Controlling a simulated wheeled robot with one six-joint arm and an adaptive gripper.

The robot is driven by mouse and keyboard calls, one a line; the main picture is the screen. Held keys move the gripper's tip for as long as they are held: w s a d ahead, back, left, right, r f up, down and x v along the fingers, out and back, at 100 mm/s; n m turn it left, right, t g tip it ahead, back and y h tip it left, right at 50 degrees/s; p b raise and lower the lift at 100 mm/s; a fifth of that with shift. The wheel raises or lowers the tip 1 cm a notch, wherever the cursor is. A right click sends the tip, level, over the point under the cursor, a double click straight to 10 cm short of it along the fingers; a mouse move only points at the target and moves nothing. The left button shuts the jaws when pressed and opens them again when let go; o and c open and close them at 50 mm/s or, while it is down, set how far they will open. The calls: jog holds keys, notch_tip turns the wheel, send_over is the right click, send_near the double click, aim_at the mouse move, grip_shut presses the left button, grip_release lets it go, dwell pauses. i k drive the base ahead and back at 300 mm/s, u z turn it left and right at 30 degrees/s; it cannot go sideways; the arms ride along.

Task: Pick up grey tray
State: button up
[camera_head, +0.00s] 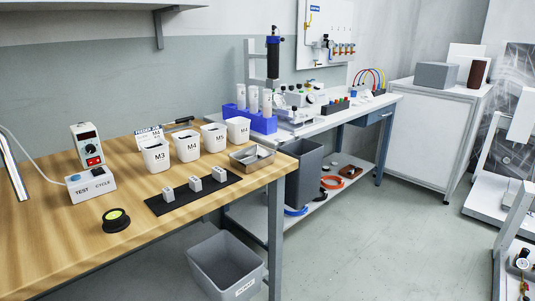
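A small grey metal tray (261,165) sits on the wooden bench top near its right corner, right of the black mat and in front of the white cup marked M4. It is shallow and rectangular. I cannot make out clearly what lies in it. My gripper is not in view, and nothing touches the tray from above.
A black mat (158,205) with several small grey blocks lies left of the tray. White cups (157,158) stand behind. The wooden bench (45,245) is clear at front left. A grey bin (225,262) stands on the floor. A blue rack (262,124) stands behind.

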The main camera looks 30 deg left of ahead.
aim_at(249, 159)
jog(key=u, duration=0.4)
jog(key=i, duration=0.9)
jog(key=u, duration=0.55)
